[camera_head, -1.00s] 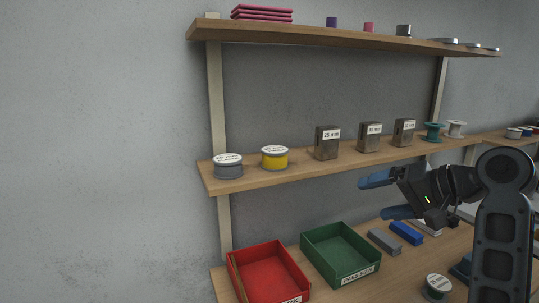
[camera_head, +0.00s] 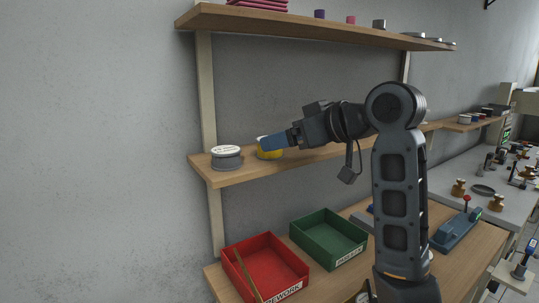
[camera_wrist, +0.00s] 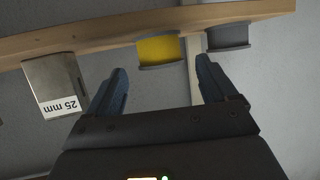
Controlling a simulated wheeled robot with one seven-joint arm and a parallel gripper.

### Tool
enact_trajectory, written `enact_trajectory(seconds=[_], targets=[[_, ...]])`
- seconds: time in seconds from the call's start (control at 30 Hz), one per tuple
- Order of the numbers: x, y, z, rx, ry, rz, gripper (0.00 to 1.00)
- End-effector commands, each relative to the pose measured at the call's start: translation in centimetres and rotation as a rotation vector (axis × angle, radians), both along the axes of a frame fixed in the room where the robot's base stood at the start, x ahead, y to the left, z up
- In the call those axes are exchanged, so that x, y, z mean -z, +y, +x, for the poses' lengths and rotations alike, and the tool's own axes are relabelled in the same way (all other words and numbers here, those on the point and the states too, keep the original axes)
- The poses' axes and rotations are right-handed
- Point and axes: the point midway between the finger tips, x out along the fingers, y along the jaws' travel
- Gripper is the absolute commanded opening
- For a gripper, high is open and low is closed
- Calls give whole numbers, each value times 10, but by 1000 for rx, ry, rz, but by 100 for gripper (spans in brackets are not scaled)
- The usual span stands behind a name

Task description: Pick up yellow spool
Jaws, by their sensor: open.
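The yellow spool (camera_head: 268,152) stands on the middle wooden shelf, partly hidden behind my gripper in the head view. In the wrist view, which is upside down, the yellow spool (camera_wrist: 160,49) is ahead of the fingers, roughly between their lines. My gripper (camera_wrist: 162,85) is open with nothing between its blue fingers. In the head view my gripper (camera_head: 272,144) points left, in front of the spool. Whether it touches the spool cannot be told there, but the wrist view shows a gap.
A grey spool (camera_head: 226,157) stands left of the yellow one on the shelf (camera_head: 238,176). A "25 mm" block (camera_wrist: 54,85) is on its other side. Below are a red bin (camera_head: 262,268) and a green bin (camera_head: 328,238). The upper shelf (camera_head: 290,27) runs above.

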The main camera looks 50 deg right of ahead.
Motion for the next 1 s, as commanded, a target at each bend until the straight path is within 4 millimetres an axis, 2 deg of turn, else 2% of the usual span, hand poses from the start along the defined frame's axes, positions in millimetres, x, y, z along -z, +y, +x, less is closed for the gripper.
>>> enact_trajectory(seconds=[0.03, 0.23, 0.53, 1.0], targets=[[9, 1, 7, -2, 2, 0, 85], [15, 0, 30, -1, 1, 0, 85], [14, 0, 34, 1, 2, 2, 85], [15, 0, 34, 0, 2, 2, 41]])
